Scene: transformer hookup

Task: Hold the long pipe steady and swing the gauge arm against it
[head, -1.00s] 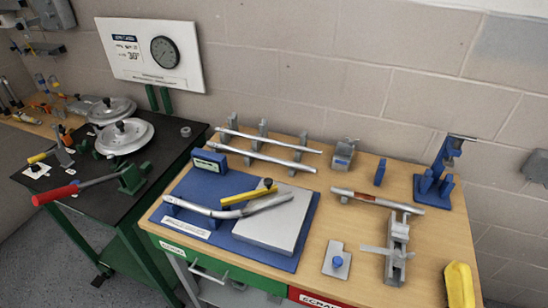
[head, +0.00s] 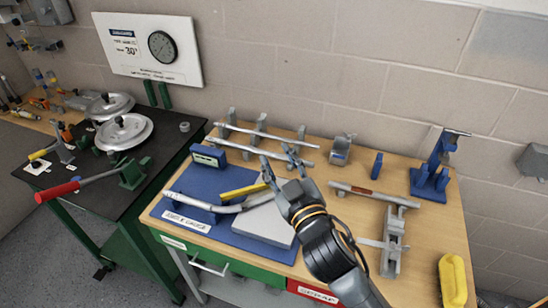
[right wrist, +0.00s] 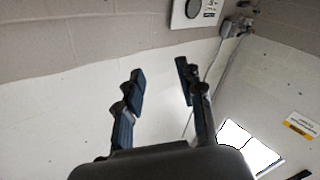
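A bent silver pipe (head: 205,205) lies across the blue mat (head: 262,248) and the grey plate (head: 264,228). The yellow gauge arm (head: 240,191) lies over the pipe near its bend; its right end is hidden by my gripper. A blue gauge box (head: 208,156) stands at the mat's back left. My right gripper (head: 279,162) is above the plate's back right, hiding the pipe's right end. My left gripper is not in view.
Straight pipes (head: 265,134) rest on grey holders at the back. Another pipe (head: 370,194), a grey clamp (head: 392,240), a blue stand (head: 432,180) and a yellow object (head: 453,280) are on the right. A black table (head: 85,185) with a red-handled tool stands left.

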